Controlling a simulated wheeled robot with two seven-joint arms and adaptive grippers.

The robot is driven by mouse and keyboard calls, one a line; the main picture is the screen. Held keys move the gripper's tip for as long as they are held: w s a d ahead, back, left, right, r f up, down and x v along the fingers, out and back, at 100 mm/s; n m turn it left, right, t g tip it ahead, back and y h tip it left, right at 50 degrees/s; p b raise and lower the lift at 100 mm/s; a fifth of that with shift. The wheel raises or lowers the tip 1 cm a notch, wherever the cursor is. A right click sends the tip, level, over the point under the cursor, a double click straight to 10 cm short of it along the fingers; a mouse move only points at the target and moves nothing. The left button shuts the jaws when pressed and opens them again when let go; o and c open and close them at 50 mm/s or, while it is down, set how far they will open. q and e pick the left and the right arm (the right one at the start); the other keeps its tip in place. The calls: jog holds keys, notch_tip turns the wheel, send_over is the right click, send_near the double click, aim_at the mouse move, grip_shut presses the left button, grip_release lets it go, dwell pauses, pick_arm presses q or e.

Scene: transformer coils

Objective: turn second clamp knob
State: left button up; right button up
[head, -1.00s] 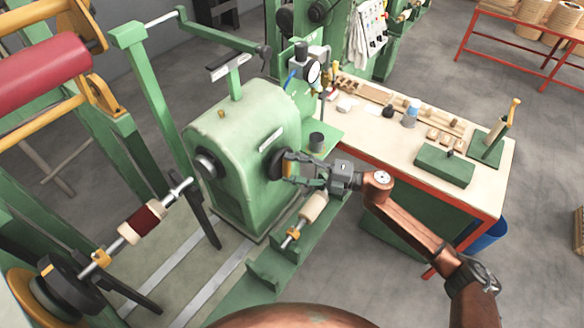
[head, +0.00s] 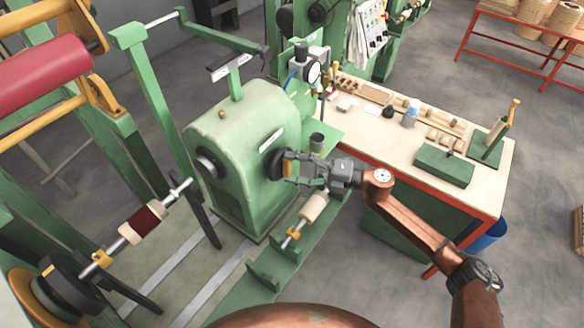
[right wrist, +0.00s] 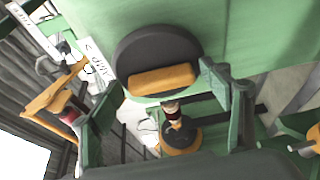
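A round dark knob (head: 276,165) with an orange grip bar sits on the front face of the green machine housing (head: 235,150). In the right wrist view the dark disc (right wrist: 150,47) and its orange bar (right wrist: 162,79) show clearly, the bar nearly level and slightly tilted. My right gripper (head: 289,169) is open in front of the knob, its fingers spread on either side of the bar. In the right wrist view both green-looking fingers (right wrist: 155,95) stand apart from the bar, with visible gaps. My left gripper is not in view.
A workbench (head: 350,125) with wooden parts, a bottle and a green block stands behind my right arm. A shaft with a dark red roll (head: 145,221) lies at the left. A pale roller (head: 314,207) sits below my gripper. Grey floor is free at the right.

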jog(key=shift+o, duration=0.2)
jog(key=shift+d, duration=0.1)
jog(key=v, duration=1.1)
jog(key=shift+d, duration=0.4)
